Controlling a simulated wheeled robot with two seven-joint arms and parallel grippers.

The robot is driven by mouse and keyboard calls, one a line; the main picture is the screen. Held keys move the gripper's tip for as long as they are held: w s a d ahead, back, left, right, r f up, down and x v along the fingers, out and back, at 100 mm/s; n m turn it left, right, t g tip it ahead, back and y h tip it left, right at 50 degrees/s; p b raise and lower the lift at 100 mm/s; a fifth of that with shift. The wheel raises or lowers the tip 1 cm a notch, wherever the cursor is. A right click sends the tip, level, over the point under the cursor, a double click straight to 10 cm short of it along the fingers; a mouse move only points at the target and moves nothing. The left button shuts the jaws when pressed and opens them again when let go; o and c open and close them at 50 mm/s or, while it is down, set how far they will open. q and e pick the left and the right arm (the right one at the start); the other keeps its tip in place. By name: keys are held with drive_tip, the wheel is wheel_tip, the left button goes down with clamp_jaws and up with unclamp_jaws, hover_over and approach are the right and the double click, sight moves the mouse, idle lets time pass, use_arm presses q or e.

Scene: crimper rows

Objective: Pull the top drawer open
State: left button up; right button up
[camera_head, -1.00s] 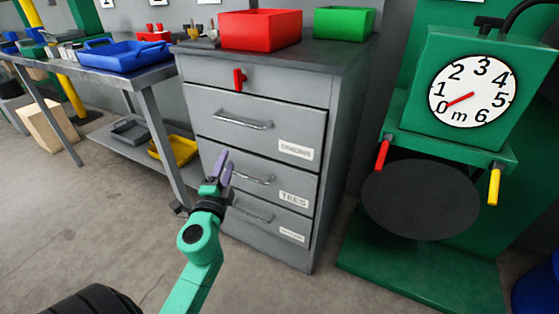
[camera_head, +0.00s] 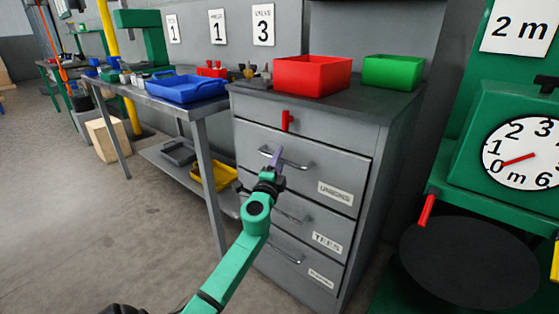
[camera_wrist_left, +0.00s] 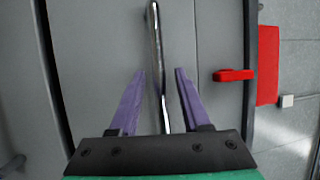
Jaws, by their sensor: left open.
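A grey cabinet (camera_head: 385,190) stands ahead with several stacked fronts, all looking shut. The uppermost labelled drawer (camera_head: 335,170), marked UNIONS, has a metal bar handle (camera_head: 297,164). Above it a plain front panel (camera_head: 255,110) carries a red latch (camera_head: 287,120). My left gripper (camera_head: 276,157) is open at the UNIONS drawer's handle. In the left wrist view the bar handle (camera_wrist_left: 155,50) runs between the two purple fingers (camera_wrist_left: 158,85), with a gap on each side. The red latch (camera_wrist_left: 233,75) lies to the right there. My right gripper is out of view.
A red bin (camera_head: 312,78) and a green bin (camera_head: 393,72) stand on the cabinet top. A workbench with a blue tray (camera_head: 187,90) is on the left. A green machine with a dial (camera_head: 520,155) stands on the right. Floor is clear at left.

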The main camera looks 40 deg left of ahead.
use_arm(q)
drive_tip(key=shift+c, duration=0.4)
clamp_jaws()
drive_tip(key=shift+f, duration=0.1)
idle(0.8)
